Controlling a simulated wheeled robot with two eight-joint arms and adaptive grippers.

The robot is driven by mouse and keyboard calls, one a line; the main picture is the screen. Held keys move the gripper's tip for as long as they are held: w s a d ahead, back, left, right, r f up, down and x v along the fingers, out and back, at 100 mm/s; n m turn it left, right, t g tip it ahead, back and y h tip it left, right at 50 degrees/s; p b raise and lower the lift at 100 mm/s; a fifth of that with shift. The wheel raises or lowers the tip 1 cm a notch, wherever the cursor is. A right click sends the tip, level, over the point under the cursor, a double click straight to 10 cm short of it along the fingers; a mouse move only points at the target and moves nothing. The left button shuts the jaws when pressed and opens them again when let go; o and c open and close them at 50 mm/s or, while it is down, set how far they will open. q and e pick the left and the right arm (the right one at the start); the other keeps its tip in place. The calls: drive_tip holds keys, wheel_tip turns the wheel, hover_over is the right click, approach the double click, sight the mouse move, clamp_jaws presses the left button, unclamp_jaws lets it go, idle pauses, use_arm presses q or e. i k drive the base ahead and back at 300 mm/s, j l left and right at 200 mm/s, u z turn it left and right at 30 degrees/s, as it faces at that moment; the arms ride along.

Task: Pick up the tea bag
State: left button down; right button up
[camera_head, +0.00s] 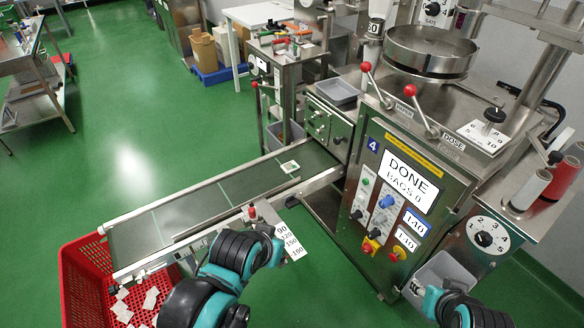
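A small pale tea bag (290,167) lies flat on the dark conveyor belt (222,199), near the belt's machine end. Several white tea bags (151,298) lie in the red crate (84,292) below the belt's near end. My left arm's teal and black links rise from the bottom, in front of the belt's near side and apart from the tea bag on it. My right arm's links show at the bottom right, by the machine. No fingers of either gripper can be made out.
The packing machine, with its DONE display (407,179), stands to the right of the belt. A grey bin (441,277) is near my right arm. The belt's control post has a red knob (252,211). Green floor (130,110) is open at the left.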

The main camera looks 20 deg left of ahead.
sight(291, 167)
drive_tip(key=i+j+u, duration=0.2)
drive_tip(key=u, duration=0.15)
drive_tip(key=i+j+u, duration=0.1)
drive_tip(key=i+u, duration=0.65)
